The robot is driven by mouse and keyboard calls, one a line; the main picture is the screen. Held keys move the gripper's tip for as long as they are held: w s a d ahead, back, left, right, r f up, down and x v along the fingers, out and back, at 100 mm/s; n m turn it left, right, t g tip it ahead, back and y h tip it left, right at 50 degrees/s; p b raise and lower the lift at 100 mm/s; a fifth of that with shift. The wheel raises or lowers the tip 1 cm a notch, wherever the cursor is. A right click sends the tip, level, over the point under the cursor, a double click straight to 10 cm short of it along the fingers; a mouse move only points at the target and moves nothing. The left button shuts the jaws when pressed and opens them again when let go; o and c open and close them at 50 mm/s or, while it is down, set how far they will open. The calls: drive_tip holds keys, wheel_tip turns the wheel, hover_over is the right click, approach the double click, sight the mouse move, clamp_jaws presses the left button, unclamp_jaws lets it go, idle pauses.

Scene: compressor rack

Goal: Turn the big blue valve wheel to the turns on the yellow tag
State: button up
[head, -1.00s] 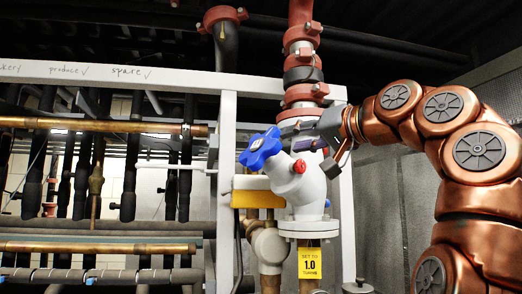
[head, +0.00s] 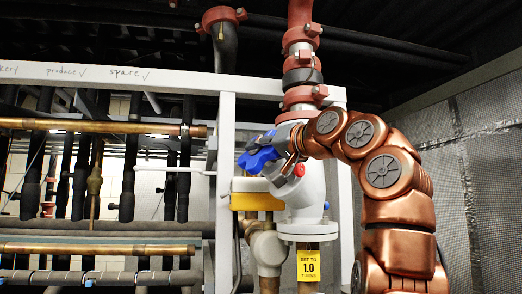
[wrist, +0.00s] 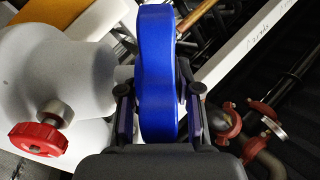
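The big blue valve wheel (head: 258,158) sits on the left of the white valve body (head: 308,190), tilted. A yellow tag (head: 308,265) below the valve reads "SET TO 1.0 TURNS". My gripper (wrist: 160,115) is at the wheel. In the wrist view the blue wheel (wrist: 157,60), seen edge-on, lies between my two fingers. The fingers stand on either side of it with what looks like a narrow gap, so I read them as open. In the head view my arm and gripper hide part of the wheel.
A small red knob (head: 299,169) sticks out of the valve body, close to my gripper; it also shows in the wrist view (wrist: 38,140). A white frame post (head: 226,150) stands left of the wheel. Red-coupled pipe (head: 301,60) rises above the valve. A mesh wall is at the right.

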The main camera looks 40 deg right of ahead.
drive_tip(key=shift+c, duration=0.3)
clamp_jaws()
drive_tip(key=p, duration=0.2)
drive_tip(key=shift+r+g+y+p, duration=0.35)
drive_tip(key=shift+g+y, duration=0.05)
drive_tip(key=n+g+y+p, duration=0.1)
drive_tip(key=g+p, duration=0.1)
drive_tip(key=p, duration=0.3)
drive_tip(key=shift+w+p, duration=0.1)
drive_tip(key=shift+p, duration=0.2)
drive_tip(key=g+p, duration=0.1)
drive_tip(key=p, duration=0.1)
drive_tip(key=shift+n+y+p, duration=0.4)
drive_tip(key=shift+f+g+p, duration=0.35)
drive_tip(key=shift+g+p, duration=0.15)
drive_tip(key=shift+p, duration=0.2)
